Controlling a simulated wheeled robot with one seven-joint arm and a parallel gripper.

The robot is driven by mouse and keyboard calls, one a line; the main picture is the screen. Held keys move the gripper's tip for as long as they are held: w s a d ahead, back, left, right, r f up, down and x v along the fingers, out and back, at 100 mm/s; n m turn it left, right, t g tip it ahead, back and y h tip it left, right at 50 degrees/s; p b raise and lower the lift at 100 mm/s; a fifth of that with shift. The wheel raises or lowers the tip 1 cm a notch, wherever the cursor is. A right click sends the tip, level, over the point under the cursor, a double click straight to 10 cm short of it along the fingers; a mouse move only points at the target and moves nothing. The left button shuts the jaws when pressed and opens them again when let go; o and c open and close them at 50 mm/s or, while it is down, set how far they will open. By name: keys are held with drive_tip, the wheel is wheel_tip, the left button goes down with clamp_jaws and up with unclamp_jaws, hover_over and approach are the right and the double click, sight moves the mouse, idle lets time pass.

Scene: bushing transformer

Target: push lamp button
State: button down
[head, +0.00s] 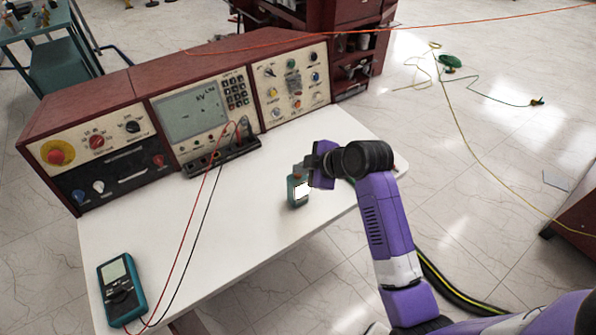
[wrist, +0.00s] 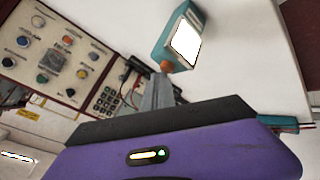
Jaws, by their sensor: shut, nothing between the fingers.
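The lamp (head: 298,191) is a small teal box with a bright white face, standing on the white table near its right front edge. In the wrist view the lamp (wrist: 182,38) is tilted, and an orange button (wrist: 168,67) shows at its near end. My gripper (head: 299,170) is at the top of the lamp in the head view. In the wrist view the shut, empty fingertips (wrist: 160,80) point at the orange button. They are very close to it; I cannot tell whether they touch.
A red console (head: 182,110) with knobs and a keypad runs along the back of the white table (head: 240,215). A teal multimeter (head: 121,288) lies at the front left, with red and black leads crossing the table. The table between is clear.

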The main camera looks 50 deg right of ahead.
sight(301, 176)
drive_tip(key=shift+r, duration=0.25)
wheel_tip(301, 176, up, 6)
drive_tip(key=p, duration=0.6)
drive_tip(key=shift+r, duration=0.1)
idle(0.6)
